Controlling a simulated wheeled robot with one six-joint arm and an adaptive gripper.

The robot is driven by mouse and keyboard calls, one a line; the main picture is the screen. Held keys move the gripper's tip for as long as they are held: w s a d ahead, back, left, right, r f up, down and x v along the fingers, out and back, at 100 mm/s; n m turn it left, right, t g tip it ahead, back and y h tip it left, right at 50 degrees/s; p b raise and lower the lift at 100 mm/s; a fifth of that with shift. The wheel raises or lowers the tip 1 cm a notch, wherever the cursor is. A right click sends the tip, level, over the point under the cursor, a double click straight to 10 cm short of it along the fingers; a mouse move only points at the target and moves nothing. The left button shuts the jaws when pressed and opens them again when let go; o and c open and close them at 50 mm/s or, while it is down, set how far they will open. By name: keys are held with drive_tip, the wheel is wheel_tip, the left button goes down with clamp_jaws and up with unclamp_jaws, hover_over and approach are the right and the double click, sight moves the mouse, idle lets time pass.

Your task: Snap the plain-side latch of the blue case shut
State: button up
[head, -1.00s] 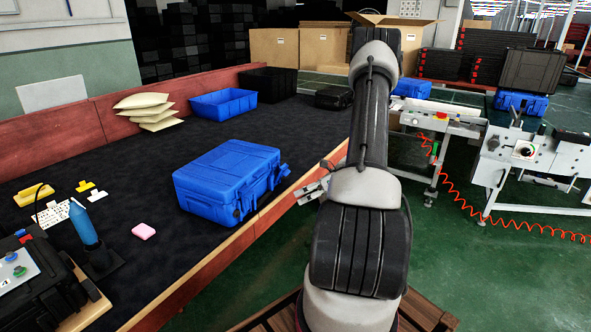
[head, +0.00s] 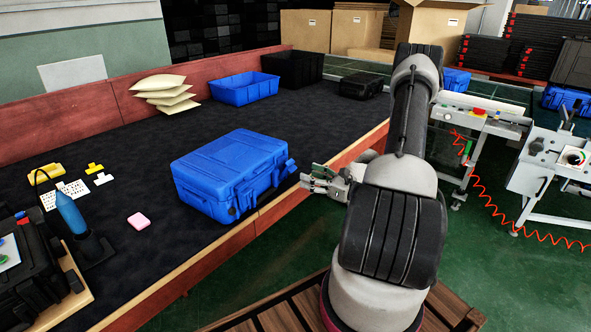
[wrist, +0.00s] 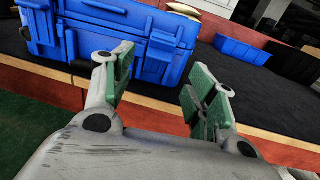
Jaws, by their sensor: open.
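The blue case (head: 228,172) lies closed on the dark worktop near its front edge. A blue latch (head: 291,168) sticks out from its right end, and looks swung out. In the wrist view the case (wrist: 95,32) fills the upper left, with a blue latch part (wrist: 160,52) on its near face. My gripper (head: 318,180) is just right of the case, past the table edge, apart from it. In the wrist view its green-padded fingers (wrist: 165,88) are spread and empty, with the latch part beyond the gap. Which side is plain is unclear.
A wooden table rim (head: 330,165) runs between my gripper and the worktop. A blue bin (head: 245,88), a black bin (head: 292,68) and pale bags (head: 163,95) stand at the back. Worktop behind the case is clear.

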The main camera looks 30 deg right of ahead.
sight(291, 166)
drive_tip(key=x, duration=0.7)
drive_tip(key=shift+w+a, duration=0.25)
drive_tip(key=shift+w, duration=0.1)
clamp_jaws()
drive_tip(key=shift+w+a+r+g+h, duration=0.1)
drive_tip(key=shift+w+r+g+h, duration=0.15)
drive_tip(key=shift+g, duration=0.2)
drive_tip(key=shift+w+a+r+g+h, duration=0.15)
drive_tip(key=shift+r+g, duration=0.15)
drive_tip(key=shift+g, duration=0.15)
drive_tip(key=shift+r+g, duration=0.1)
drive_tip(key=shift+g, duration=0.4)
unclamp_jaws()
